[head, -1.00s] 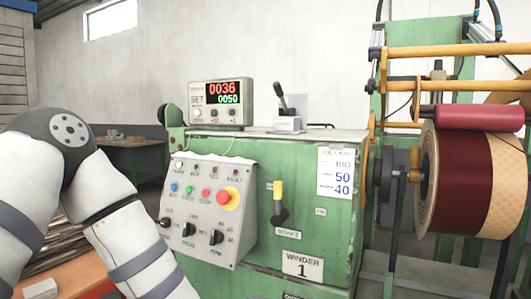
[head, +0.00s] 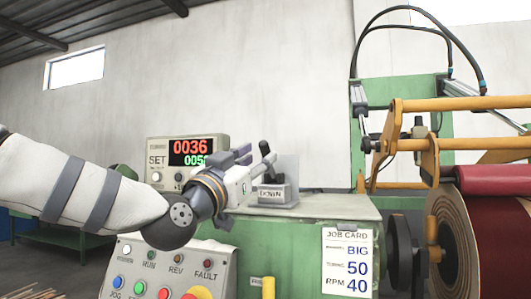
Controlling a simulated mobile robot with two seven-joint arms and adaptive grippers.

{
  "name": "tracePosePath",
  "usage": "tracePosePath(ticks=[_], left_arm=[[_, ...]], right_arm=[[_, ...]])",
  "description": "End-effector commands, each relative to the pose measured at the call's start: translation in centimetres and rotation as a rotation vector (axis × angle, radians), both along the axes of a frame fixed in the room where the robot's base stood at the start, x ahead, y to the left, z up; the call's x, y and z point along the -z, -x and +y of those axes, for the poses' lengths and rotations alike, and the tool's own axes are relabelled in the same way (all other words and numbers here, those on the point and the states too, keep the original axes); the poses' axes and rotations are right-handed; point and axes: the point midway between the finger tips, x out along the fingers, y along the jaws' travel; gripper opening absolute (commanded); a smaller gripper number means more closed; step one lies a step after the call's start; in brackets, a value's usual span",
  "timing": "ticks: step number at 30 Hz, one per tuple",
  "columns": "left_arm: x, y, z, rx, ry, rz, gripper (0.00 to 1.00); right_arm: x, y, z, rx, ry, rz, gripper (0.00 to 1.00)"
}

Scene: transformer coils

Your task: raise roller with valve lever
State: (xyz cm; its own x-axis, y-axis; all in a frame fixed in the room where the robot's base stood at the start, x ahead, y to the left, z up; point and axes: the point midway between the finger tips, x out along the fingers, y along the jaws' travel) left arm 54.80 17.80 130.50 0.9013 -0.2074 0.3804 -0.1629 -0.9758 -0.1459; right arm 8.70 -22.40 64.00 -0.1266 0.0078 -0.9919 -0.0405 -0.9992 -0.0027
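The valve lever (head: 266,150) stands on a small grey block with a DOWN label (head: 271,194) on top of the green winder cabinet. Its dark handle leans to the left. My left gripper (head: 250,162) is at the lever's left side, close to the handle. It partly overlaps the lever, and I cannot tell whether its fingers touch or enclose it. The red roller (head: 494,180) lies low at the right edge, against the top of the dark red coil (head: 489,236). My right gripper is not in view.
The counter display box (head: 188,151) stands behind my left wrist. The button panel (head: 165,272) is below my arm. A yellow frame (head: 450,103) carries the roller at right. The cabinet top (head: 335,207) right of the lever block is clear.

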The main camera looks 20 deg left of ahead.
Motion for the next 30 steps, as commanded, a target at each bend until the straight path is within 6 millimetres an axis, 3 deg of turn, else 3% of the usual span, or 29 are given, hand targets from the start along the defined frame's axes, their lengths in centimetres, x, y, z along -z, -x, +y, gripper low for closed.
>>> tracePosePath(ticks=[6, 17, 22, 30], left_arm=[[-1.5, -3.6, -0.8, 0.000, -0.001, 0.000, 0.36], [-1.8, -4.4, -1.0, 0.001, -0.001, 0.001, 0.36], [-1.8, -4.4, -1.0, 0.001, -0.001, 0.001, 0.00], [-1.7, -4.5, -1.0, 0.001, 0.000, 0.005, 0.00]], right_arm=[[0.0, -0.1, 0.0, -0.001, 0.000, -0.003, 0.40], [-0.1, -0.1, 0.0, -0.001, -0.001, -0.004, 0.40], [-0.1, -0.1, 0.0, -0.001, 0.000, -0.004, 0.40], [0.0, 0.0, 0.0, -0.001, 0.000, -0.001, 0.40]])
